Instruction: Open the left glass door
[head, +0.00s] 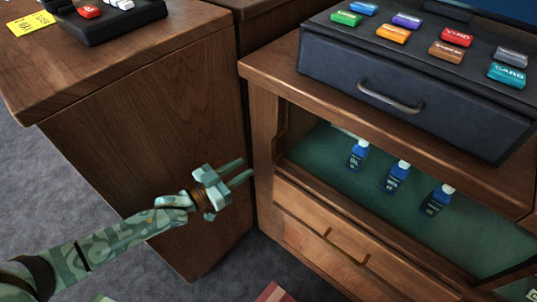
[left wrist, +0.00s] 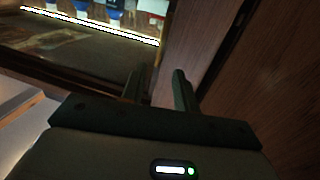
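The display cabinet (head: 262,95) has a wide front compartment with a green floor (head: 310,150) and several blue bottles (head: 397,176) inside. The left glass door is hard to make out; I cannot tell a pane from the opening, and no handle on it is visible. My left gripper (head: 247,169) is in front of the cabinet's left post, its fingers pointing right towards it. In the left wrist view the fingers (left wrist: 158,75) are apart with nothing between them. I cannot tell whether they touch the wood. My right gripper is out of view.
A drawer with a handle (head: 338,246) lies below the compartment. A black cash drawer (head: 410,85) with coloured labelled blocks stands on top. A wooden counter (head: 150,130) stands to the left behind my arm. Grey carpet (head: 60,170) is open at the left.

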